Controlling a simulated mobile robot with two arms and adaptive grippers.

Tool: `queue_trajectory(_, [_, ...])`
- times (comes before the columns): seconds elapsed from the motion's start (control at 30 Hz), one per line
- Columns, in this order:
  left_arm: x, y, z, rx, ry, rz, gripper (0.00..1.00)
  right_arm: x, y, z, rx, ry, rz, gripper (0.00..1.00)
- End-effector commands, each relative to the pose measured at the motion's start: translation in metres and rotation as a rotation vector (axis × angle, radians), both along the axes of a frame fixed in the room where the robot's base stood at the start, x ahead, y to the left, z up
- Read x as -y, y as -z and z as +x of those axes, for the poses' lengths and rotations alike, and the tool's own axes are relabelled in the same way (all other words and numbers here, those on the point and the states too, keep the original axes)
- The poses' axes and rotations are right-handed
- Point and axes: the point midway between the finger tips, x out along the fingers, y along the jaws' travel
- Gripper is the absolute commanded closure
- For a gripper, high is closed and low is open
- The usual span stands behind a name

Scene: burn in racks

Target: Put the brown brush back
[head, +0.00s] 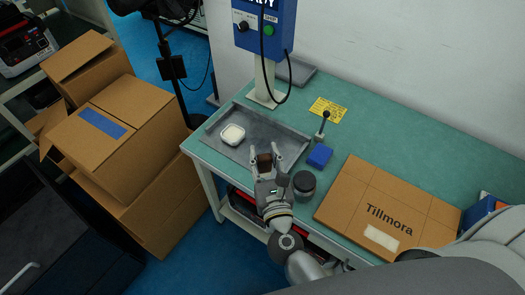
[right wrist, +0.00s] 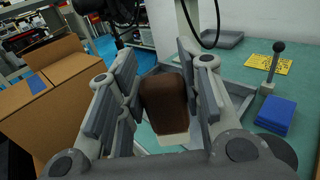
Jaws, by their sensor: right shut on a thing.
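The brown brush (head: 264,162) is held between the two fingers of my right gripper (head: 265,152). In the right wrist view the brush (right wrist: 165,98) shows as a dark brown block with a pale part at its lower end, with the fingers (right wrist: 166,85) on both sides. In the head view the gripper and brush are over the front right part of a grey metal tray (head: 265,124). I cannot tell how far the brush is above it. My left gripper is not in view.
A white dish (head: 232,134) sits in the tray. A dark round jar (head: 304,184), a blue block (head: 319,156) and a lever (head: 323,125) stand right of the gripper. A flat Tillmora carton (head: 375,205) lies farther right. Cardboard boxes (head: 120,130) stack left of the bench.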

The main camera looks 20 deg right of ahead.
Motion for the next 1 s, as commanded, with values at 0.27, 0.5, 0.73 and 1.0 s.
queue_trajectory(0.27, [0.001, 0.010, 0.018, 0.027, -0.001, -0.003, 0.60, 0.016, 0.027, 0.057, 0.004, 0.001, -0.002, 0.90])
queue_trajectory(0.5, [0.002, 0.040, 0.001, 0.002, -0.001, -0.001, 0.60, 0.027, 0.064, 0.097, 0.002, 0.001, -0.001, 0.90])
queue_trajectory(0.73, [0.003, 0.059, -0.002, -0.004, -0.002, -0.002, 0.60, 0.033, 0.086, 0.117, 0.002, 0.000, -0.001, 0.90])
queue_trajectory(1.0, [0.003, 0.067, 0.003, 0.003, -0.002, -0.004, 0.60, 0.035, 0.095, 0.125, 0.002, 0.001, 0.000, 0.90])
